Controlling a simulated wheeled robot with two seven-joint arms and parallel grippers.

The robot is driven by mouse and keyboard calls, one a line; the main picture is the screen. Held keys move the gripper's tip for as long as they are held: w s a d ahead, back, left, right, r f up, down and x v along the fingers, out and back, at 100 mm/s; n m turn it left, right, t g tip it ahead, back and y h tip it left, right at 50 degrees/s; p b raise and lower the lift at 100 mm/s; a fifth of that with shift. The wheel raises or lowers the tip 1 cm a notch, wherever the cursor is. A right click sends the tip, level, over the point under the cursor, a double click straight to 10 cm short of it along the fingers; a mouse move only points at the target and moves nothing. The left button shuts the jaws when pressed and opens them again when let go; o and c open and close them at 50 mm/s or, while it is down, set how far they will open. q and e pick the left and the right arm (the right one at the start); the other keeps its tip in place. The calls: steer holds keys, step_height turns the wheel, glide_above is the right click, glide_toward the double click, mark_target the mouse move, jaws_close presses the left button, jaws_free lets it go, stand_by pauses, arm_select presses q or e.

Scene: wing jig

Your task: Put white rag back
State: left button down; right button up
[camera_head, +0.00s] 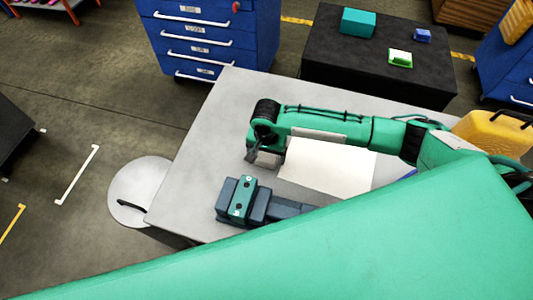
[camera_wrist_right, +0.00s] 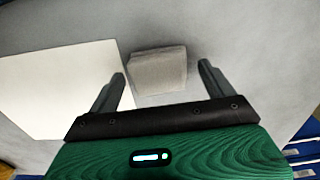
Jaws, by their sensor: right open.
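The white rag (camera_wrist_right: 158,70) looks like a small, folded, greyish-white block lying on the light grey table. In the right wrist view it sits between and slightly beyond the two fingertips of my right gripper (camera_wrist_right: 162,72), which is open, with a gap to each finger. In the head view my right gripper (camera_head: 252,154) points down over the table, and the rag (camera_head: 267,160) shows just beside it, partly hidden by the gripper. A flat white sheet (camera_head: 325,165) lies right of the rag; it also shows in the wrist view (camera_wrist_right: 60,90). My left gripper is not in view.
A blue-grey vise (camera_head: 241,201) with a green top stands at the table's front. A yellow case (camera_head: 492,133) is at the right, behind my right arm. A black table (camera_head: 375,70) with small boxes and a blue drawer cabinet (camera_head: 212,40) stand behind. The table's left part is clear.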

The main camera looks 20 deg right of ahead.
mark_target(267, 157)
step_height(267, 157, up, 12)
steer(key=b, duration=0.2)
stand_by(0.7)
